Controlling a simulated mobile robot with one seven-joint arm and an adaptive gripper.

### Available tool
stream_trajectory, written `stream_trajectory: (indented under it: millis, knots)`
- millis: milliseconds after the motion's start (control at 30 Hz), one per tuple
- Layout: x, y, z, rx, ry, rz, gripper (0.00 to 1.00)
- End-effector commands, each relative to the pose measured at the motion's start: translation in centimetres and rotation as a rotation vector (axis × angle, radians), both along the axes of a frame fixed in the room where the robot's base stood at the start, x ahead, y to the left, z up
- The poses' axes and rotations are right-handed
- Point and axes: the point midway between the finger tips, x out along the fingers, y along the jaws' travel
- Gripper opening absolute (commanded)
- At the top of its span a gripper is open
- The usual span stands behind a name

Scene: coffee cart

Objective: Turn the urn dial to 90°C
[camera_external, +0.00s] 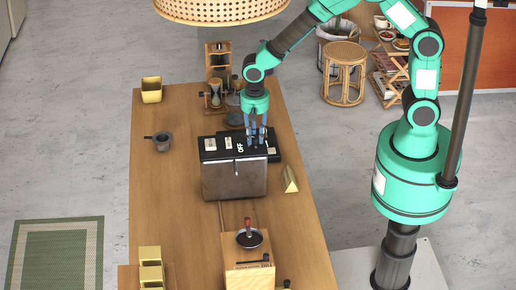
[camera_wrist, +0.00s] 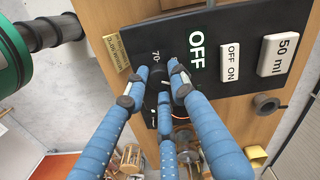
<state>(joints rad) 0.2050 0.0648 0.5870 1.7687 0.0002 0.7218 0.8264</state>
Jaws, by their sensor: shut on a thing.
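The urn (camera_external: 235,181) is a brown box with a black top panel, standing on the wooden cart. Its panel (camera_wrist: 225,70) fills the upper middle of the wrist view, with a large OFF label (camera_wrist: 197,54), and a 70 mark (camera_wrist: 155,55) beside the dial. My gripper (camera_external: 257,141) reaches down onto the panel from above. In the wrist view its blue fingers (camera_wrist: 159,80) are closed around the dark dial (camera_wrist: 158,75), hiding most of it. The dial's pointer and its exact setting cannot be read.
An OFF ON switch (camera_wrist: 231,62) and a 50 ml button (camera_wrist: 278,54) sit on the panel beside my fingers. A yellow wedge-shaped sign (camera_external: 290,180) stands right of the urn. A wooden grinder box (camera_external: 248,270) is in front, and a wooden stand (camera_external: 217,75) is behind.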

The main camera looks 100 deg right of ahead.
Motion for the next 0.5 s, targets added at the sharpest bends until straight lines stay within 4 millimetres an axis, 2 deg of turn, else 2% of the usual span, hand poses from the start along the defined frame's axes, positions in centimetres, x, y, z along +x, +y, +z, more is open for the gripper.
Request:
stream_trajectory:
  millis: [500]
  knots:
    - [0.16, -0.06, 0.15, -0.001, -0.004, -0.083, 0.00]
